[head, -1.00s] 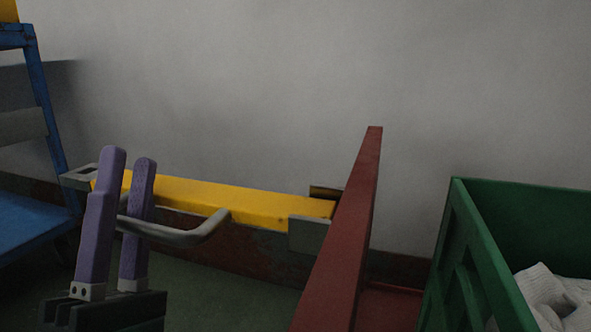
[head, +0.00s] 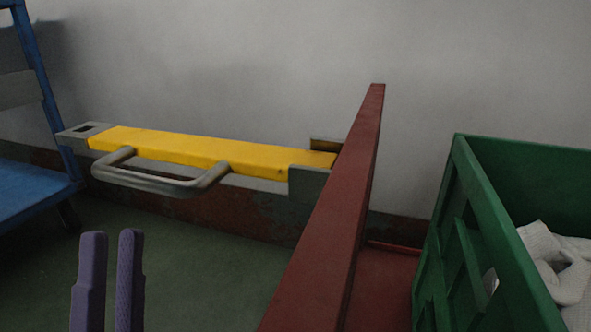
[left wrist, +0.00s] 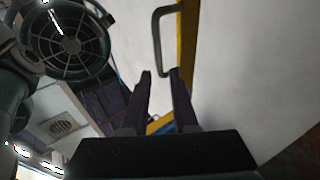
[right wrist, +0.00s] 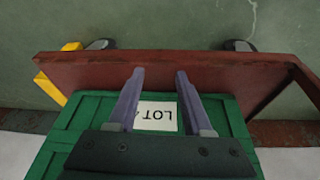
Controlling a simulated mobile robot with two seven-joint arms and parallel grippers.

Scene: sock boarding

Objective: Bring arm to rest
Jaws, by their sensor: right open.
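My left gripper (head: 112,234) shows at the lower left of the head view, its two purple fingers upright with a gap between them. It is open and empty, in front of and below the yellow bar with the grey handle. In the left wrist view its fingertips (left wrist: 160,74) stand apart with nothing between them. My right gripper (right wrist: 160,72) shows only in the right wrist view, open and empty. Its fingers lie in front of a green crate with a white "LOT" label (right wrist: 157,116). My right arm is out of the head view.
A yellow-topped beam (head: 205,150) with a grey handle (head: 165,186) runs along the wall. A dark red beam (head: 345,215) slants through the middle. A green crate (head: 455,235) holding white socks (head: 560,262) stands right. A blue cart (head: 35,195) stands left. Green floor (head: 200,265) is clear between.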

